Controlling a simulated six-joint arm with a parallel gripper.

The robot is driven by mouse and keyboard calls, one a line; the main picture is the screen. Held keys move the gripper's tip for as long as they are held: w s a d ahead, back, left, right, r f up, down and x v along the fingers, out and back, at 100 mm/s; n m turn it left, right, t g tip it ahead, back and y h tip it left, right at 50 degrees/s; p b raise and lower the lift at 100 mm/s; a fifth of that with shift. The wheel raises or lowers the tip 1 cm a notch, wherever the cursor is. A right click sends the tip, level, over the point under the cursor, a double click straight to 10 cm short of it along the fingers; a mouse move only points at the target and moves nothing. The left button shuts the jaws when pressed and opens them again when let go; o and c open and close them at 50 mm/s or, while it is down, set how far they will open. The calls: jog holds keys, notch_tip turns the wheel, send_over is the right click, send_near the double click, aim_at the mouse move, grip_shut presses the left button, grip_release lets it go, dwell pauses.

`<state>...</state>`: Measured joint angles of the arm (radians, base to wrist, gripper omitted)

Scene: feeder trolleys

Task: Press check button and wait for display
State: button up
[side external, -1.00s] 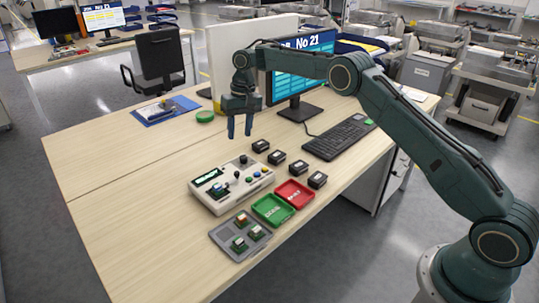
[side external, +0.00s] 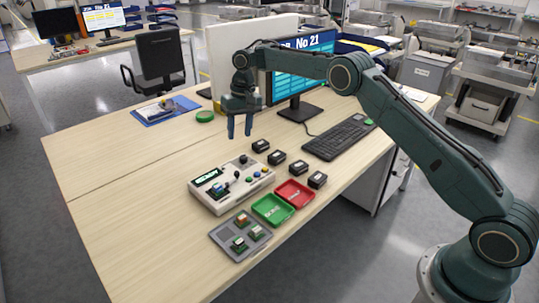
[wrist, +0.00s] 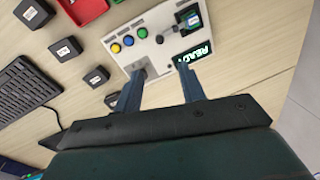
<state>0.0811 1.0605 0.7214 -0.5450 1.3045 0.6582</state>
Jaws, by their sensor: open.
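The check box (side external: 231,184) is a pale tester on the table with a small display (side external: 207,177), a socket holding a small part, a black knob and coloured buttons (side external: 260,175). In the wrist view the display (wrist: 193,53) is lit and appears to read READY. The blue, yellow and green buttons (wrist: 129,40) stand in a row there. My gripper (side external: 240,135) is open and empty, pointing down above the table behind the box. In the wrist view its fingers (wrist: 158,80) reach toward the box's edge; contact cannot be told.
Green (side external: 272,209) and red (side external: 295,193) trays sit in front of the box. A grey tray (side external: 240,235) holds several small boards. Several black blocks (side external: 277,160) lie between the box and keyboard (side external: 339,137). A monitor (side external: 302,70) stands behind.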

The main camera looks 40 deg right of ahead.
grip_shut()
dwell(1.6)
